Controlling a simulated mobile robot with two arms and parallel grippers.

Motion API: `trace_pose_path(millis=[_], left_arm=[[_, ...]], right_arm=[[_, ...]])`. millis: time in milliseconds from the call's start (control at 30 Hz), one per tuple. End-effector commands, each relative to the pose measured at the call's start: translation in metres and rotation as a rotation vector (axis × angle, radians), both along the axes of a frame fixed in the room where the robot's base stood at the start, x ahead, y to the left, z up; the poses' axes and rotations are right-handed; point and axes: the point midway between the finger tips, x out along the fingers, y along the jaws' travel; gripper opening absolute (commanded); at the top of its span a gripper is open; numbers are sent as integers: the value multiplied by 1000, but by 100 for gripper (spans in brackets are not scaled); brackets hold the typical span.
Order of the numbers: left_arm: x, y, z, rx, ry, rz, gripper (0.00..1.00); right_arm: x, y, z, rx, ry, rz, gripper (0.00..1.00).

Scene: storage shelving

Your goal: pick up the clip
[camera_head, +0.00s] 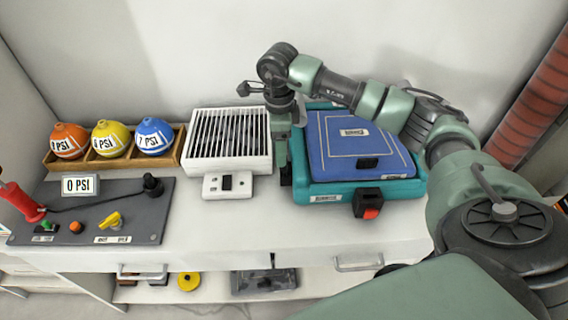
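No object is clearly recognisable as the clip. A black piece with a red tab (368,204) on the front edge of the teal case (402,190) could be it, but I cannot tell. The case carries a blue lid panel (355,145) with a dark latch. My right arm reaches in from the right over the case. Its gripper (286,172) points down between the white slatted unit and the case's left side. The fingers overlap in this view, so I cannot tell whether they are open or hold anything. My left gripper is not in view.
The white slatted unit (258,167) stands left of the case. A wooden rack (110,160) holds orange, yellow and blue gauge balls. A grey panel (130,222) with a red handle (20,203) and a "0 PSI" sign (80,185) is at left. The counter front is clear.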

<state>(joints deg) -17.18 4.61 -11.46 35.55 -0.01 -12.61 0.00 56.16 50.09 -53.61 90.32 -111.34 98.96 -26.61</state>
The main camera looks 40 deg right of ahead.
Motion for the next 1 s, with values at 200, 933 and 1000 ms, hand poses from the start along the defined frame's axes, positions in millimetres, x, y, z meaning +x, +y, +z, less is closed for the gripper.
trace_pose_path(millis=[200, 933, 1000], left_arm=[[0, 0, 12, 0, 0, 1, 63], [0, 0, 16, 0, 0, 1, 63], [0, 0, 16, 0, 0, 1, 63]], right_arm=[[-5, -1, -27, 3, 3, 2, 65], [-5, -1, -58, 6, -2, 2, 0], [-5, -1, -58, 6, -2, 2, 0]])
